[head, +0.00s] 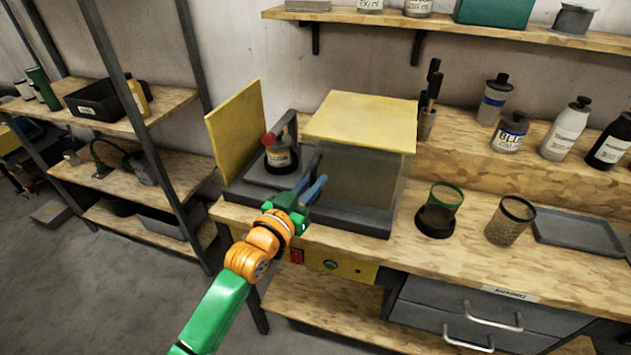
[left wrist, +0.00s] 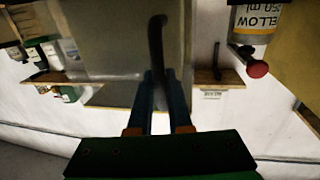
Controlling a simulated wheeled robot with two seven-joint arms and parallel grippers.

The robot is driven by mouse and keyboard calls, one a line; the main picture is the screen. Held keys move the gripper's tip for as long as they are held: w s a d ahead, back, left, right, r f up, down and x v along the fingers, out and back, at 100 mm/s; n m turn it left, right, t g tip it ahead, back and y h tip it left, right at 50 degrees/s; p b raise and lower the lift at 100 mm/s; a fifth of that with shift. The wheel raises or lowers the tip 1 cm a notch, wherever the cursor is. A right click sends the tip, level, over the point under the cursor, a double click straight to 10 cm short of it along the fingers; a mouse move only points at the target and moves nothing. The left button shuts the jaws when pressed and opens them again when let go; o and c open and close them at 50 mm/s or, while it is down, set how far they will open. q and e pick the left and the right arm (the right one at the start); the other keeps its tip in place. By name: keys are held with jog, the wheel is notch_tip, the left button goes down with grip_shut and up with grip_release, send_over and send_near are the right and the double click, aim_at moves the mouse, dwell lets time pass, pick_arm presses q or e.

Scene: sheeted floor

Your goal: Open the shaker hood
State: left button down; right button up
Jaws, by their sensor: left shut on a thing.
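The shaker has a dark grey base (head: 345,215) on the wooden bench. Its hood (head: 360,122) has a yellow top and see-through walls and sits over the right part of the base. A dark hood handle (head: 313,165) sticks out at the hood's left side; it also shows in the left wrist view (left wrist: 157,45). My left gripper (head: 312,188), with blue fingers, is shut on this handle; the fingers also show in the left wrist view (left wrist: 165,100). A labelled can (head: 281,157) stands uncovered left of the hood, under a red-knobbed clamp (head: 268,139). My right gripper is not in view.
A yellow panel (head: 235,127) stands upright at the shaker's left end. A green-rimmed cup (head: 441,205), a mesh cup (head: 509,222) and a grey tray (head: 577,233) are to the right. Several bottles stand on the raised ledge behind. A shelf rack is at left.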

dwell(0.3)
pick_arm(q)
jog(key=c, duration=0.8)
grip_release()
jog(key=shift+d, duration=0.1)
jog(key=shift+c, duration=0.2)
jog(key=v, duration=0.7)
jog(key=shift+b, duration=0.35)
